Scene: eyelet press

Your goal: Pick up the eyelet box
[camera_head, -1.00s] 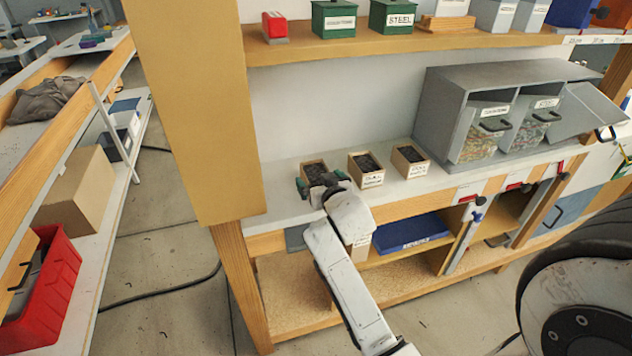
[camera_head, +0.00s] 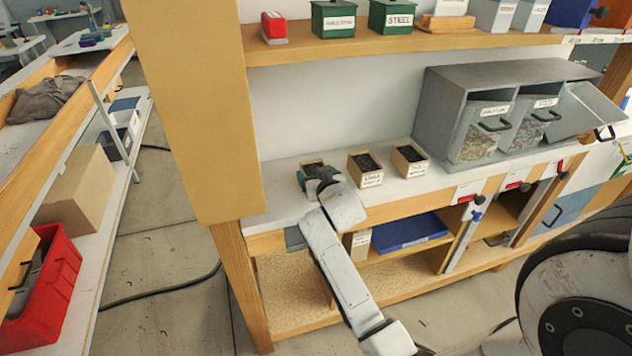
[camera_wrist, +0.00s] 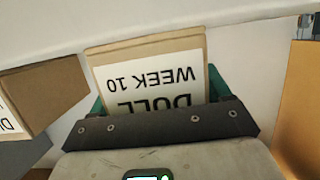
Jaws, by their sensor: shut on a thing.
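Three small tan boxes with dark contents stand in a row on the bench shelf. The leftmost one, an eyelet box (camera_head: 311,164), is mostly hidden behind my gripper (camera_head: 319,180) in the head view. In the wrist view this box (camera_wrist: 149,52) fills the centre, and its white label reads "DOLL WEEK 10", upside down. My gripper (camera_wrist: 158,118) is shut on it, with a green finger on each side. The middle box (camera_head: 364,169) and the right box (camera_head: 409,160) stand to its right. I cannot tell whether the held box touches the shelf.
A grey cabinet (camera_head: 447,100) with clear bins stands farther right on the shelf (camera_head: 285,205). A tan upright panel (camera_head: 195,120) rises close on the left. Green boxes (camera_head: 333,18) stand on the upper shelf. A neighbouring box (camera_wrist: 45,95) is close beside the held one.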

